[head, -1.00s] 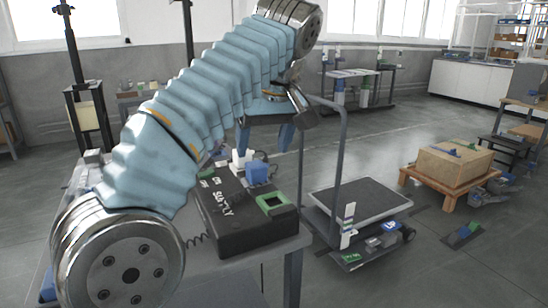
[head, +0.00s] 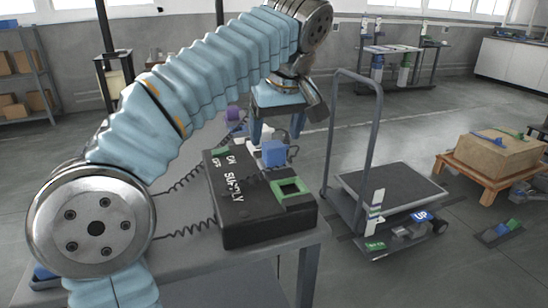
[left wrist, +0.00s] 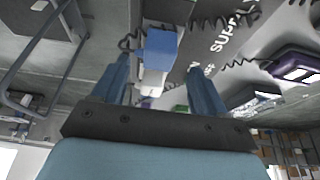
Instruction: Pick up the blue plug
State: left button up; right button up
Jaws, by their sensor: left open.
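The blue plug (head: 273,153) stands at the back edge of the black SUPPLY box (head: 240,222), beside a white piece. In the left wrist view the blue plug (left wrist: 160,50) shows just beyond the fingers, near the gap between them, with the white piece (left wrist: 152,82) below it. My left gripper (head: 277,130) is open, its fingers pointing down just above and behind the plug, apparently empty. It also shows in the left wrist view (left wrist: 162,80). Whether the fingers touch the plug cannot be told. My right gripper is not in view.
A green-rimmed socket (head: 290,190) is on the box's right side. Coiled black cords run across the grey bench (head: 185,255). A cart (head: 392,188) with an upright handle stands right of the bench. A cardboard box (head: 497,152) on a wooden pallet is farther right.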

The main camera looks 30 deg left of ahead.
aim_at(274, 144)
pick_arm(q)
jog(key=x, duration=0.4)
jog(key=shift+w+a+f, duration=0.1)
jog(key=shift+w+f, duration=0.05)
jog(key=shift+f, duration=0.15)
jog(key=shift+c, duration=0.4)
jog(key=c, duration=0.9)
